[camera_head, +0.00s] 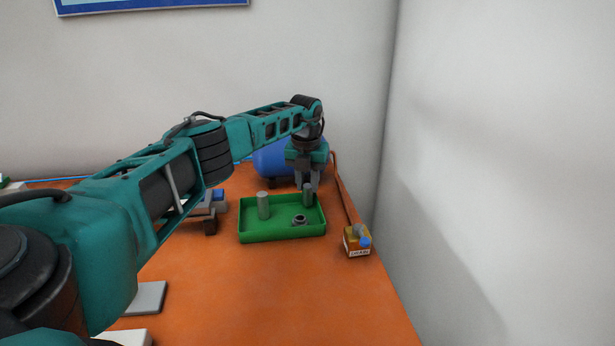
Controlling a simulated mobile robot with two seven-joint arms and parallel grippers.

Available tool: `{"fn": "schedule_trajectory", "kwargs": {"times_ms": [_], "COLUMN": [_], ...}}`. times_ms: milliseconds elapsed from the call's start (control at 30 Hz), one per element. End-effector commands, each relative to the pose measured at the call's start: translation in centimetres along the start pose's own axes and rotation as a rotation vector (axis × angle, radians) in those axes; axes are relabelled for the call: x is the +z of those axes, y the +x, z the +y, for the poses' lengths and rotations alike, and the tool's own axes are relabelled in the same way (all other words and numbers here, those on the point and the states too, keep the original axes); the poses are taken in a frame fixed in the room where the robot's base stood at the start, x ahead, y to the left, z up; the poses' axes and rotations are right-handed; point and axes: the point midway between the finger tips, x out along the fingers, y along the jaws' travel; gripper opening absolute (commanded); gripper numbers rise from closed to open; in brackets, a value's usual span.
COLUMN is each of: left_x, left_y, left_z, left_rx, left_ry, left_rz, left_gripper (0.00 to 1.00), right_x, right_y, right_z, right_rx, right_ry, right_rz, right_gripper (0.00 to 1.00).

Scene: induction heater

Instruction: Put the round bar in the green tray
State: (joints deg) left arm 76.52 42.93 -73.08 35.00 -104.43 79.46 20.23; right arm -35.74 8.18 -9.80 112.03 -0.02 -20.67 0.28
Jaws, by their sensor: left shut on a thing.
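The green tray (283,236) sits on the orange table. A grey round bar (308,196) is upright at the tray's right back part. My left gripper (308,186) is above it, pointing down and shut on its top. I cannot tell whether the bar's lower end touches the tray floor. A second grey round bar (263,206) stands upright in the left part of the tray. A small dark ring-shaped part (299,220) lies in the tray between them, nearer the front. My right gripper is not in view.
A blue cylinder (270,160) lies behind the tray. A small box with a blue knob (356,241) sits at the table's right edge. A grey device (205,209) is left of the tray. The orange table (290,295) is clear in front.

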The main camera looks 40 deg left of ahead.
Motion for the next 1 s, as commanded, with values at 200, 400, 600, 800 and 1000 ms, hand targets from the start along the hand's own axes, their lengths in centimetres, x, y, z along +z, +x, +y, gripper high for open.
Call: {"fn": "schedule_trajectory", "kwargs": {"times_ms": [200,400,600,800,1000], "left_x": [-0.05,-0.06,-0.07,-0.08,-0.09], "left_y": [0.73,0.71,0.72,0.74,0.53], "left_z": [-0.05,-0.05,-0.03,-0.02,0.02], "left_rx": [-0.001,-0.001,-0.001,-0.001,0.0], "left_ry": [0.001,0.001,0.001,0.0,0.0], "left_rz": [-0.002,-0.001,-0.001,0.0,0.0], "left_gripper": [0.0,0.0,0.48,0.58,0.58], "right_x": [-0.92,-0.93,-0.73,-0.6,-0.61], "right_y": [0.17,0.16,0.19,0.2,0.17], "right_z": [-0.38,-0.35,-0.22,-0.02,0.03], "right_rx": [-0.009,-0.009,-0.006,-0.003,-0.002], "right_ry": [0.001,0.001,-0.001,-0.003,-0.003], "right_rz": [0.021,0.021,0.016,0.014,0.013], "right_gripper": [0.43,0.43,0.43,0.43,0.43]}}
